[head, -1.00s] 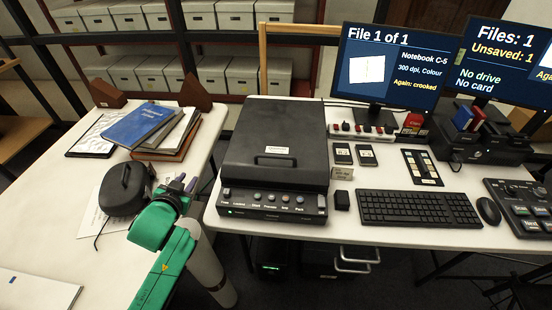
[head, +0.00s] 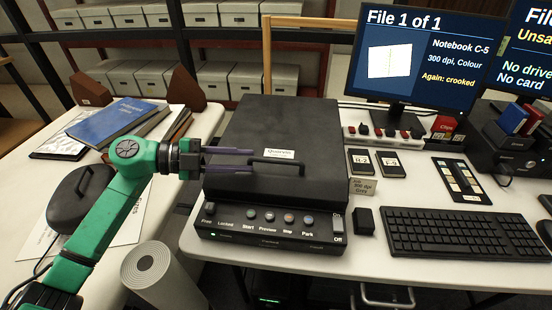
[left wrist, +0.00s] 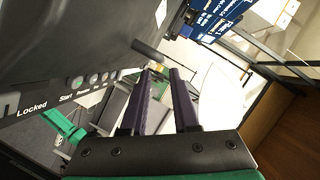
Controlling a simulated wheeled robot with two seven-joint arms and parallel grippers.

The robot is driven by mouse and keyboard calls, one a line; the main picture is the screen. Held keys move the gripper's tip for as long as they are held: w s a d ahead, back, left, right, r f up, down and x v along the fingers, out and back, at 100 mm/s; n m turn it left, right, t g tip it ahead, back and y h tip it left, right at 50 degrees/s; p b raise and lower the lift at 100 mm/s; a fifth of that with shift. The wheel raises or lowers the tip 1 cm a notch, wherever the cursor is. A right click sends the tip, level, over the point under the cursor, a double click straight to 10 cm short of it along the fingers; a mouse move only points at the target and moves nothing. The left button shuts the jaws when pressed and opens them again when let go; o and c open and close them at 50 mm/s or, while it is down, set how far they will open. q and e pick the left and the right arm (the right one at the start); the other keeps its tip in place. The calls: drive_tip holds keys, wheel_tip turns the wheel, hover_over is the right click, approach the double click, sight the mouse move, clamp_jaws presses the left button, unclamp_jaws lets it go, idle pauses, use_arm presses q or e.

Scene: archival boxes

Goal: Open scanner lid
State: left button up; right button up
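The black scanner (head: 262,222) stands on the white table with its lid (head: 290,118) down flat. The lid's dark bar handle (head: 277,162) is near the lid's front edge, under a white label. My left gripper (head: 252,161) reaches in from the left over the lid, its two purple fingers pointing right at the handle's left end. The fingers are apart, with nothing seen held between them. In the left wrist view the fingers (left wrist: 167,72) show a gap, and the handle (left wrist: 149,49) lies just beyond their tips. Whether they touch it, I cannot tell. My right gripper is not seen.
A keyboard (head: 456,232), small black cartridges (head: 361,161) and a monitor (head: 405,55) are right of the scanner. A blue book (head: 112,121) and a black case (head: 83,193) lie on the left table. A rolled mat (head: 150,265) stands in front.

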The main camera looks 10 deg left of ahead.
sight(269, 162)
use_arm(q)
drive_tip(key=x, duration=0.8)
drive_tip(key=shift+w+d+p, duration=0.1)
drive_tip(key=shift+p, duration=0.3)
clamp_jaws()
idle(0.6)
